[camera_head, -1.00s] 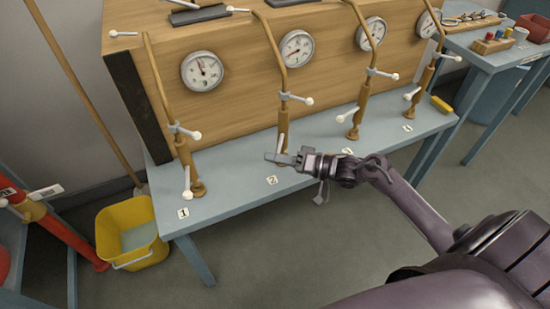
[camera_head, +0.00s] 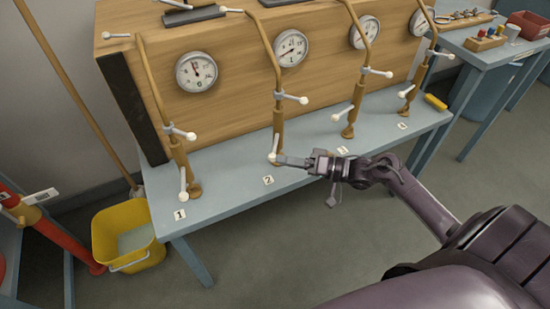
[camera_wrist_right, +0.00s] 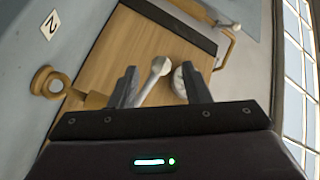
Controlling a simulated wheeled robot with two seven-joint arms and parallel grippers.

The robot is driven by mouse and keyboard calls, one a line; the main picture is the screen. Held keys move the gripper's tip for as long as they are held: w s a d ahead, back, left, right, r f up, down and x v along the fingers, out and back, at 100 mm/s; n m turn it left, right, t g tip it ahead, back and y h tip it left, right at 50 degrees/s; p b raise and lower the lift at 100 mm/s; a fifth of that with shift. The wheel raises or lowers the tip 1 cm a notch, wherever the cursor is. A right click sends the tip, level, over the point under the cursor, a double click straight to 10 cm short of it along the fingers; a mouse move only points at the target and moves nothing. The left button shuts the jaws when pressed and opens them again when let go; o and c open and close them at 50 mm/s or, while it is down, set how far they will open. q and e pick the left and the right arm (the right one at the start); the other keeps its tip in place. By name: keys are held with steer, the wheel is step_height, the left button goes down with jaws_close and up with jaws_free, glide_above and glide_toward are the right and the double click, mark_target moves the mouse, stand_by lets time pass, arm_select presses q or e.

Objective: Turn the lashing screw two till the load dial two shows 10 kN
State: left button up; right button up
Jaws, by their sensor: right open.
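Lashing screw two (camera_head: 278,118) is a brass-coloured upright rod behind the label 2 (camera_head: 268,180), with a white-knobbed handle (camera_head: 274,150) near its foot. Load dial two (camera_head: 290,47) is a round white gauge on the wooden panel above; its figures are too small to read. My right gripper (camera_head: 280,160) is at the foot of screw two. In the right wrist view the open fingers (camera_wrist_right: 158,82) have the handle's pale bar and knob (camera_wrist_right: 160,66) between them, with gaps at the sides. I cannot tell whether they touch. My left gripper is not in view.
Screw one (camera_head: 180,160) stands to the left, and screws three (camera_head: 352,110) and four (camera_head: 410,90) to the right on the blue bench (camera_head: 225,165). A yellow bucket (camera_head: 128,235) is on the floor at left. The floor before the bench is clear.

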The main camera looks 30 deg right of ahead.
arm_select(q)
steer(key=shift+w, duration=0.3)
arm_select(e)
steer(key=v, duration=0.3)
steer(key=shift+s+d, duration=0.15)
steer(key=shift+s, duration=0.05)
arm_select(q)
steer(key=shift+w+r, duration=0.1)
